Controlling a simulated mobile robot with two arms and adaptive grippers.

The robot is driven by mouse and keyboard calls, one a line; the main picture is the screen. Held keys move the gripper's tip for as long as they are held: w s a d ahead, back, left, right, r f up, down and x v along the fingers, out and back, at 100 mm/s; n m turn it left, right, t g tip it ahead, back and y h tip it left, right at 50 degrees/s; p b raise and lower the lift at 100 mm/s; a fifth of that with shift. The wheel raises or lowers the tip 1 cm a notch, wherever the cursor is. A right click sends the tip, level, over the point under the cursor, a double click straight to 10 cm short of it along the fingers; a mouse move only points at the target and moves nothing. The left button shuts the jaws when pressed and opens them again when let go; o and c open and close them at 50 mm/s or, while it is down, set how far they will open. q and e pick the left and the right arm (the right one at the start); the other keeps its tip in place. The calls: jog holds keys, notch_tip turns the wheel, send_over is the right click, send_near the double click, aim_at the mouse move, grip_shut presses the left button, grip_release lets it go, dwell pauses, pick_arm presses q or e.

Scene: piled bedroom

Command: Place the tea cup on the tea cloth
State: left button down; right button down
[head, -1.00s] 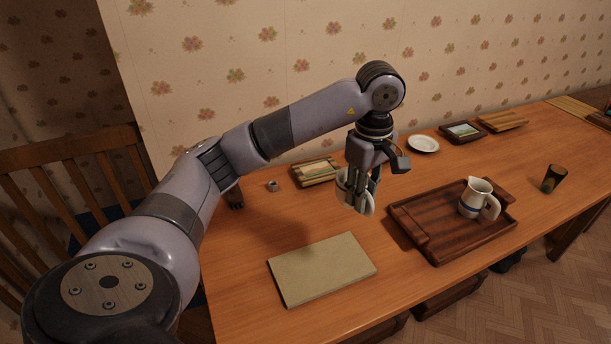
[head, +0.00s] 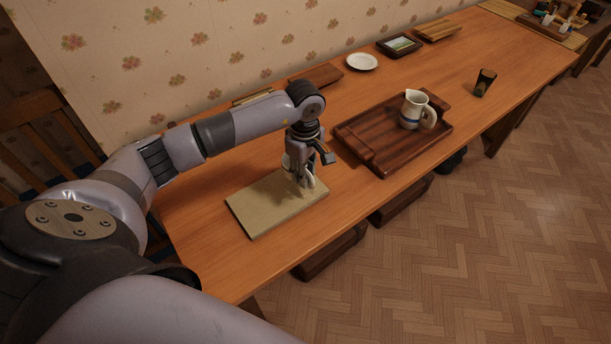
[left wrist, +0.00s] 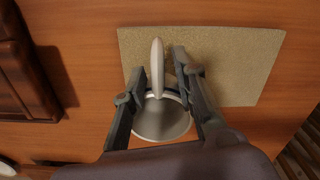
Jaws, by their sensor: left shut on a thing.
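The tea cup (left wrist: 163,122) is white, with its handle (left wrist: 157,66) between the two fingers of my left gripper (left wrist: 168,72) in the left wrist view. My left gripper (head: 304,180) is shut on the cup at the right end of the tea cloth in the head view. The tea cloth (head: 262,207) is a flat beige rectangle on the table; it also shows in the left wrist view (left wrist: 245,62). The handle overlaps the cloth there, while the bowl lies over its edge and bare wood. The fingers partly hide the cup; contact with the cloth cannot be told. My right gripper is not in view.
A dark wooden tray (head: 376,160) with a jug (head: 411,110) stands right of the cloth. A white plate (head: 361,62), a framed picture (head: 399,46) and a dark glass (head: 484,83) stand farther off. The table (head: 220,264) is bare in front of the cloth.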

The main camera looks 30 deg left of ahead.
pick_arm(q)
notch_tip(320, 180, down, 2)
jog(key=shift+f, duration=0.45)
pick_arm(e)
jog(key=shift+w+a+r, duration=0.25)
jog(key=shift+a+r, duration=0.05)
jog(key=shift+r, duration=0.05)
pick_arm(q)
jog(key=shift+f, duration=0.25)
jog(key=c, duration=1.6)
grip_release()
jog(key=shift+r, duration=0.1)
jog(key=shift+c, duration=0.2)
jog(key=o, duration=0.4)
jog(key=shift+c, duration=0.2)
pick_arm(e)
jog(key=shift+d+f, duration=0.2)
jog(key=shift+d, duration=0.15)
